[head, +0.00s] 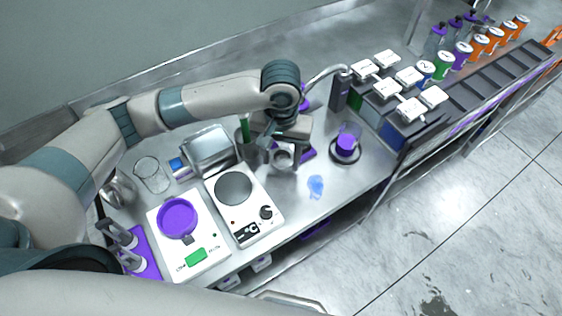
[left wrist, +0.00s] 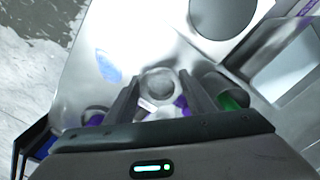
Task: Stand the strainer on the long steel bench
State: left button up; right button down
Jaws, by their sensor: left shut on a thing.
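The strainer (head: 283,158), a small grey round steel piece, is at my left gripper (head: 284,142) over the middle of the long steel bench (head: 345,190). In the left wrist view the strainer (left wrist: 159,83) shows between the two fingers of my left gripper (left wrist: 160,92), which is shut on it. The gripper and wrist hide part of it in the head view. I cannot tell whether its base touches the bench. My right gripper is not in view.
A hotplate (head: 245,222) stands in front of it to the left, with a scale bearing a purple dish (head: 178,218) beyond. A dark cup holder with a purple piece (head: 346,146) stands right. A blue smear (head: 316,186) lies on mostly clear steel.

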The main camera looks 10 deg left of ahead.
aim_at(281, 160)
pick_arm(q)
jog(key=shift+f+p, duration=0.3)
jog(key=shift+f, duration=1.25)
jog(key=shift+f, duration=0.1)
jog(key=o, duration=1.2)
jog(key=shift+c, duration=0.2)
jog(key=shift+r, duration=0.75)
notch_tip(281, 160, up, 11)
jog(key=b, duration=0.2)
jog(key=shift+f, duration=0.15)
